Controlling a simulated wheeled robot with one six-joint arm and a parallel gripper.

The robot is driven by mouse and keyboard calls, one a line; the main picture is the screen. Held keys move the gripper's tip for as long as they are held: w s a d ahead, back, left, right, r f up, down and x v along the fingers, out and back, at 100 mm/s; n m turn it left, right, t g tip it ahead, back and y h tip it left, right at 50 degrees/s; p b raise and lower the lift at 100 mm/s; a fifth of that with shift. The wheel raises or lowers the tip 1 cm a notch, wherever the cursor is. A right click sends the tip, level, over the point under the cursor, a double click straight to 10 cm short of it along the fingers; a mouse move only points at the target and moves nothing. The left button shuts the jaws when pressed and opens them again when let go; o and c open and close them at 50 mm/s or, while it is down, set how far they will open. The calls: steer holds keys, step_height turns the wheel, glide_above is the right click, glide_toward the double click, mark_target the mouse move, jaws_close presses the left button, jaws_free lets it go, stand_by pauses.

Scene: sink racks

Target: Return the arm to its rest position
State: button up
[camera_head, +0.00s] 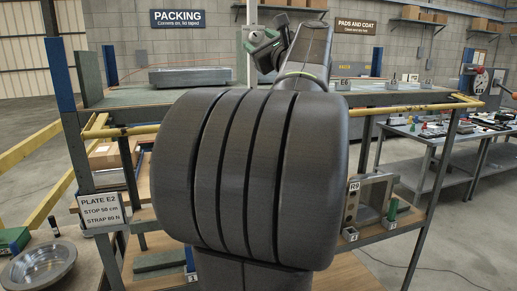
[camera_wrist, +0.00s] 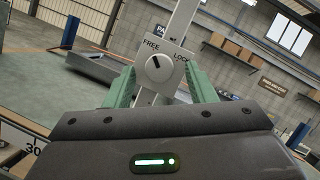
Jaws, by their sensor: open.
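My gripper (camera_head: 264,42) is raised above the rack's upper shelf in the head view, beside a pale upright post (camera_head: 243,70). In the wrist view its two green fingers (camera_wrist: 160,85) are spread apart and empty, with a round grey knob (camera_wrist: 158,68) showing between and beyond them. The knob sits on a plate marked FREE and LOCK, and its dark mark appears to lean toward FREE. I cannot tell whether the fingers touch the plate. My dark arm fills the middle of the head view and hides much of the rack.
The rack's upper shelf (camera_head: 386,99) has a yellow rail (camera_head: 416,107) along its front. A metal fixture (camera_head: 372,201) and green cylinder (camera_head: 392,208) stand on the lower level at right. A steel bowl (camera_head: 40,266) is at lower left. A cluttered bench (camera_head: 468,136) stands at right.

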steer(key=m, duration=0.1)
steer(key=m+t+h+p, duration=0.1)
steer(key=m, duration=0.2)
steer(key=shift+a+r+h, duration=0.2)
steer(key=shift+a+h, duration=0.05)
steer(key=shift+h, duration=0.15)
steer(key=shift+s+a+f+m+t+h+p, duration=0.15)
steer(key=shift+m+t+h+p, duration=0.35)
steer(key=shift+m, duration=0.9)
steer(key=shift+w+d+f+m+t+h+p, duration=0.15)
steer(key=shift+m+h+p, duration=0.55)
steer(key=shift+m, duration=0.7)
steer(key=shift+s+a, duration=0.1)
